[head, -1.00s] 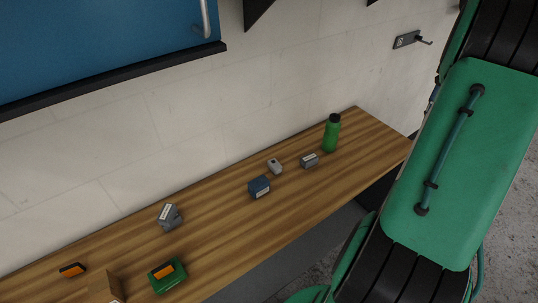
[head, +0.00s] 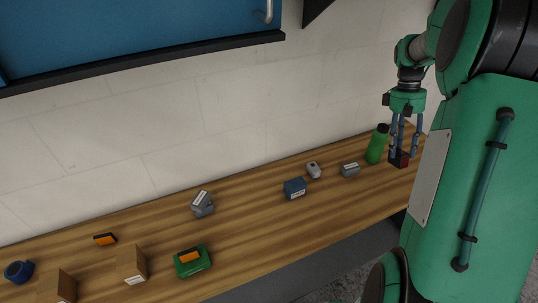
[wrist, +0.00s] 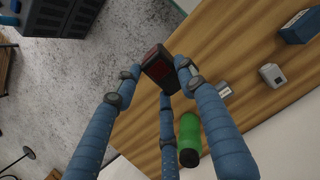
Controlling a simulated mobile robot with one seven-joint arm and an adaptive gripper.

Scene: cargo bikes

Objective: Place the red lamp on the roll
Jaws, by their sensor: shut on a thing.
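The red lamp is a small dark block with a red face (wrist: 158,66), held between the fingertips of my gripper (wrist: 156,80) in the wrist view. In the head view my gripper (head: 404,146) points down at the right end of the bench, shut on the lamp (head: 399,160), right of the green bottle. I cannot tell whether the lamp touches the bench. A blue round thing with a dark opening (head: 19,271), which seems to be the roll, lies at the far left of the bench in the head view.
On the wooden bench (head: 250,240) stand a green bottle (head: 377,146), small grey boxes (head: 203,205), a blue box (head: 295,188), brown boxes (head: 132,265), an orange-black item (head: 105,239) and a green box (head: 191,261) with an orange-black item on it. A blue cabinet (head: 130,35) hangs above.

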